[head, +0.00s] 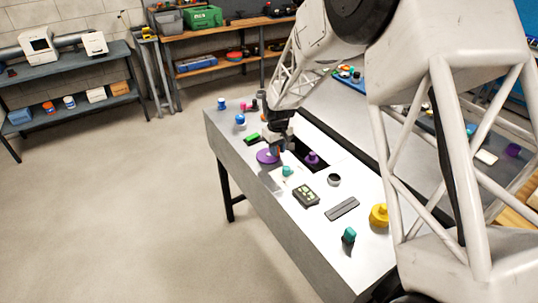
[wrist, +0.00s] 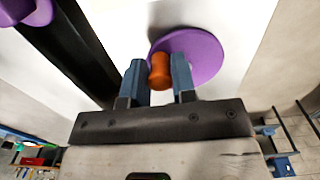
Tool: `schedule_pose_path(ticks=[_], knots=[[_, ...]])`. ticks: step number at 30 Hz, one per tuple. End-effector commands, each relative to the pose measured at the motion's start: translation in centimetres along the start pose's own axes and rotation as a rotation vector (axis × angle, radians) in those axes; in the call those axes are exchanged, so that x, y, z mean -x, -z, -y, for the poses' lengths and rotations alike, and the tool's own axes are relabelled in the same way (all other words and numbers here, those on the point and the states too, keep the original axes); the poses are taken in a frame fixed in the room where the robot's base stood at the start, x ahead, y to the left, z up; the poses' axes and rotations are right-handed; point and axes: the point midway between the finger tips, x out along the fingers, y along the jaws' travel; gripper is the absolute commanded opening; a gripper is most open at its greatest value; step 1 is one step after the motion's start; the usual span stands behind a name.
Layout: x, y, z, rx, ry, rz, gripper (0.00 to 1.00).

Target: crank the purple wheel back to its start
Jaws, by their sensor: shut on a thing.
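The purple wheel (head: 267,156) lies flat on the pale bench top, near its left edge in the head view. In the wrist view the purple wheel (wrist: 205,55) shows as a disc with an orange handle (wrist: 160,71) standing on it near its rim. My gripper (wrist: 160,78) has its two blue-grey fingers on either side of the orange handle and is shut on it. In the head view my gripper (head: 278,145) hangs over the wheel and hides part of it; the handle cannot be made out there.
A dark slot in the bench holds a purple knobbed piece (head: 312,159) beside the wheel. A teal knob (head: 287,171), a dark keypad (head: 306,195), a grey bar (head: 342,208) and a yellow knob (head: 379,215) stand nearer. A green block (head: 253,136) and blue knobs lie beyond.

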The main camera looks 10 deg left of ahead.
Motion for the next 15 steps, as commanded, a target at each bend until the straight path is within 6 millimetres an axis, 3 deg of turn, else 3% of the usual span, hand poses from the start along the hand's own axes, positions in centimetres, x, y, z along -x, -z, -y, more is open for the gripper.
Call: schedule_pose_path(ticks=[15], knots=[[0.17, -0.31, 0.6, 0.001, 0.0, -0.002, 0.12]])
